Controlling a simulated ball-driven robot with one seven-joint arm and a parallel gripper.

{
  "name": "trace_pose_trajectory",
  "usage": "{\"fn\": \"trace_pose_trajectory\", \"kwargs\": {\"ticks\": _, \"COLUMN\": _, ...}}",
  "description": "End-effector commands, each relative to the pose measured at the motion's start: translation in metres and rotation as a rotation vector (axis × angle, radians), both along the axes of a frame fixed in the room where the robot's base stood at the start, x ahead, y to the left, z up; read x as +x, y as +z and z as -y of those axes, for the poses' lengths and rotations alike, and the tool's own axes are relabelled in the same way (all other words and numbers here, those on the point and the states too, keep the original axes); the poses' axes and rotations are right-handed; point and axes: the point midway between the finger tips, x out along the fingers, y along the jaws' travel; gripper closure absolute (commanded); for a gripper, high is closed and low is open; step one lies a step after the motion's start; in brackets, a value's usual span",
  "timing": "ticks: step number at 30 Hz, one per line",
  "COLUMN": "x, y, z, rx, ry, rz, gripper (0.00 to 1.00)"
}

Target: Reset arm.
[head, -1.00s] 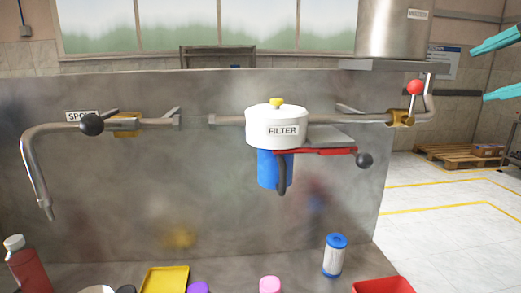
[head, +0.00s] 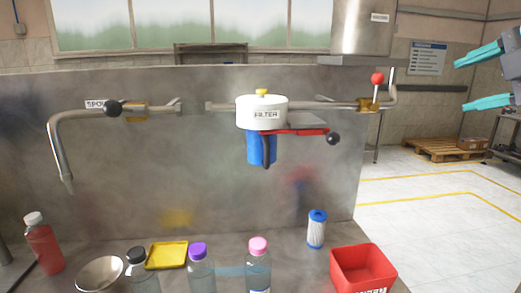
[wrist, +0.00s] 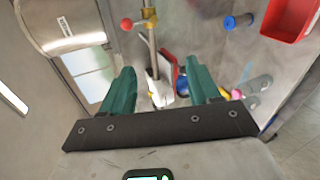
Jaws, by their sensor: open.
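My gripper (head: 482,78) is at the upper right of the head view. Its two teal fingers are apart with nothing between them. In the wrist view my gripper (wrist: 155,88) also shows open and empty. Beyond its fingers there are the pipe with the red-knobbed valve (wrist: 127,24), part of the white filter housing (wrist: 160,92) and the red tray (wrist: 292,18). In the head view the filter housing (head: 262,112), with a white lid, yellow top and blue bowl, hangs on the pipe line. My gripper is well to the right of it and touches nothing.
On the counter stand a red bottle (head: 44,245), a metal bowl (head: 100,273), a yellow tray (head: 167,255), clear bottles with black, purple (head: 200,268) and pink caps (head: 258,265), a blue-white cartridge (head: 316,229) and a red bin (head: 363,268). A steel tank (head: 358,28) hangs upper right.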

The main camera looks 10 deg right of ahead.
Motion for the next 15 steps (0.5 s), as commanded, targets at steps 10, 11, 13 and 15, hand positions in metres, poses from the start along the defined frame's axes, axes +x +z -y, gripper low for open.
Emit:
{"fn": "trace_pose_trajectory", "kwargs": {"ticks": 10, "x": 0.017, "y": -0.062, "z": -0.002, "rx": 0.233, "ry": -0.053, "rz": -0.055, "gripper": 0.39}}
{"fn": "trace_pose_trajectory", "kwargs": {"ticks": 11, "x": 0.018, "y": -0.07, "z": -0.003, "rx": 0.261, "ry": -0.061, "rz": -0.063, "gripper": 0.39}}
{"fn": "trace_pose_trajectory", "kwargs": {"ticks": 13, "x": 0.022, "y": -0.091, "z": -0.005, "rx": 0.331, "ry": -0.083, "rz": -0.086, "gripper": 0.39}}
{"fn": "trace_pose_trajectory", "kwargs": {"ticks": 15, "x": 0.026, "y": -0.119, "z": -0.009, "rx": 0.415, "ry": -0.111, "rz": -0.119, "gripper": 0.39}}
